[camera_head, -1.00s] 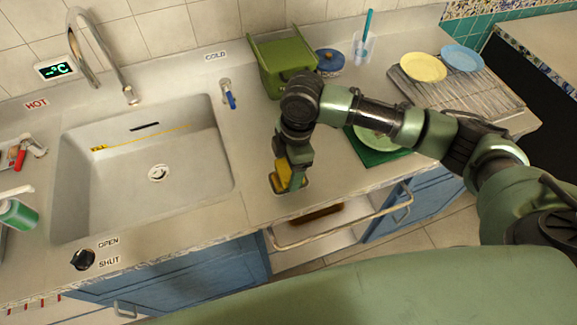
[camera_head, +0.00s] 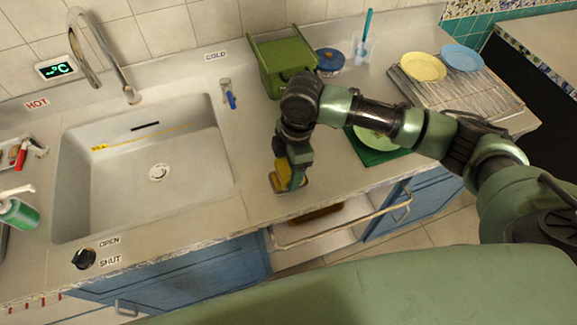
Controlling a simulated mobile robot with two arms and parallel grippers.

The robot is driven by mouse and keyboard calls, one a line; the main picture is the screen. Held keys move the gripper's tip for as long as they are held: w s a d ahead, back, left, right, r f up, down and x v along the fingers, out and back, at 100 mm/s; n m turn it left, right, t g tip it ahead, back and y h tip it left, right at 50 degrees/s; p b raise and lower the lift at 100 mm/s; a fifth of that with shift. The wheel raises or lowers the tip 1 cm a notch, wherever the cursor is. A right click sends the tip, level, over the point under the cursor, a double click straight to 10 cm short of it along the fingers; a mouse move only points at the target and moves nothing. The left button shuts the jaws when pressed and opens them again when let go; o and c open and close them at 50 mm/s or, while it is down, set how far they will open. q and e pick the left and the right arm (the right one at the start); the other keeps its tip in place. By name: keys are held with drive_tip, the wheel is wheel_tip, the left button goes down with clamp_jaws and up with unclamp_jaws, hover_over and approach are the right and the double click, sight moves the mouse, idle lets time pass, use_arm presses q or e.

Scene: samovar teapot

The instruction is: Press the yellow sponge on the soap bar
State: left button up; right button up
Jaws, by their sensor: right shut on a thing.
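My right gripper (camera_head: 291,178) points down over the counter, to the right of the sink. It is shut on the yellow sponge (camera_head: 281,172), which is partly hidden by the fingers. Under the sponge is a small dish (camera_head: 303,185) with a pale rim near the counter's front edge. The soap bar cannot be made out; the sponge and gripper cover most of the dish. I cannot tell whether the sponge touches what lies in the dish. My left gripper is not in view.
The empty sink (camera_head: 185,165) lies to the left. A green bin (camera_head: 282,66) and a green plate on a green mat (camera_head: 375,156) stand behind and to the right. A drying rack (camera_head: 490,95) holds yellow and blue plates. An open drawer (camera_head: 325,228) lies below the counter.

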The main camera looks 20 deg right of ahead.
sight(288, 168)
drive_tip(key=shift+s+f+p, duration=0.1)
drive_tip(key=shift+f+p, duration=0.05)
drive_tip(key=shift+p, duration=0.15)
idle(1.2)
wheel_tip(288, 168, up, 7)
drive_tip(key=p, duration=0.8)
idle(0.5)
idle(0.4)
